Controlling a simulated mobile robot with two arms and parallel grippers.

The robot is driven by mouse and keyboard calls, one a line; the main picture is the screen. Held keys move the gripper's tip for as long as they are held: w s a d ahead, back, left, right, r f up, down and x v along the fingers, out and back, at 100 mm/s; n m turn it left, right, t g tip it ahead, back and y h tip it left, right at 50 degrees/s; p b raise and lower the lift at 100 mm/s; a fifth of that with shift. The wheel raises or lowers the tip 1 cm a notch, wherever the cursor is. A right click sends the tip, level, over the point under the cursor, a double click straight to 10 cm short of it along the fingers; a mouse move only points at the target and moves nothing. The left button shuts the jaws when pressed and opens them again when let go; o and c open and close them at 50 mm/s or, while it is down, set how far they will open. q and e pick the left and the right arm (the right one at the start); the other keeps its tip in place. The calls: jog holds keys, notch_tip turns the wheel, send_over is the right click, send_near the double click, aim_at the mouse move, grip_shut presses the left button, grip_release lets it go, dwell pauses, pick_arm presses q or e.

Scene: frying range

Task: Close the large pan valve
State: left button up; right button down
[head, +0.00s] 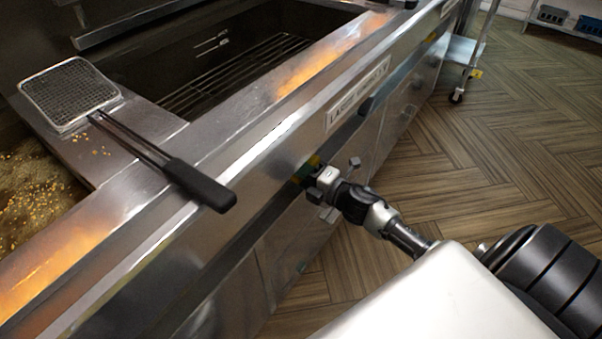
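A white label (358,92) on the steel front of the range begins with "LARGE"; the rest is too small to read surely. Below and left of it, a small yellow-green part (313,161), which looks like the valve, shows at the front panel, mostly hidden by my gripper. My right gripper (311,180), on the arm from the lower right, is right at this part. I cannot tell whether its fingers touch it or are shut on it. My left gripper is not in view.
A wire-mesh strainer (68,92) lies on the range top, its black handle (200,184) sticking out over the front edge. A deep pan with a rack (235,75) is behind. A wheeled cart (462,75) stands at the far right. The wooden floor (500,150) is clear.

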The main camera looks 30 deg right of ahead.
jog(key=shift+f, duration=0.1)
jog(key=c, duration=1)
grip_release()
jog(key=shift+o, duration=0.2)
jog(key=v, duration=1)
jog(key=shift+s, duration=0.4)
jog(key=shift+d, duration=0.1)
